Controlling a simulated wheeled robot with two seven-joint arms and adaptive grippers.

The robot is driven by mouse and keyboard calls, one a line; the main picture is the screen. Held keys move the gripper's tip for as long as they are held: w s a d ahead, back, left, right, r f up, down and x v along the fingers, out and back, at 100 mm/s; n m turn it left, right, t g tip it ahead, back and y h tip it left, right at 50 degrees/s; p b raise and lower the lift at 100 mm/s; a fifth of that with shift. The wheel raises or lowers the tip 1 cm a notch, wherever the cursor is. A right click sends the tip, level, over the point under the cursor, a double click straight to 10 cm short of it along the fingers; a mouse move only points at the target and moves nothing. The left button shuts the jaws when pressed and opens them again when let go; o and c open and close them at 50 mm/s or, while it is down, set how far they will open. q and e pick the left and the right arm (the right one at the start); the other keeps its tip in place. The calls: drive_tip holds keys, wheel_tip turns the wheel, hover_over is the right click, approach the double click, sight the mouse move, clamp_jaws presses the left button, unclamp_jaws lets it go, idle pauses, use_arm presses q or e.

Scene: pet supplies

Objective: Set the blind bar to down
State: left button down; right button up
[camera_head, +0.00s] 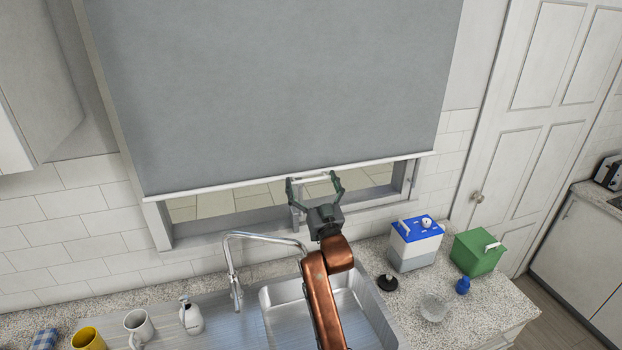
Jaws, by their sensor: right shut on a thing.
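The grey roller blind (280,85) covers most of the window. Its white bottom bar (230,187) hangs a little above the sill, with a strip of window open below it. My right gripper (314,178) reaches up over the sink from below. Its two fingers are on either side of a short pale piece at the middle of the bar, and it is shut on the bar there. The gripper's fingers partly hide this piece. My left gripper is not in view.
A tall faucet (235,265) and the sink (283,300) lie below the window. A blue-lidded white box (415,245), a green box (477,252) and a blue bottle (463,286) stand on the right counter. Mugs (139,325) and a soap dispenser (191,317) stand at left.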

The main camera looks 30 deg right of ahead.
drive_tip(key=shift+f, duration=0.35)
drive_tip(key=o, duration=1.3)
drive_tip(key=shift+o, duration=0.4)
drive_tip(key=shift+r, duration=0.1)
drive_tip(key=shift+s, duration=0.25)
drive_tip(key=v, duration=1.1)
drive_tip(key=shift+s, duration=0.3)
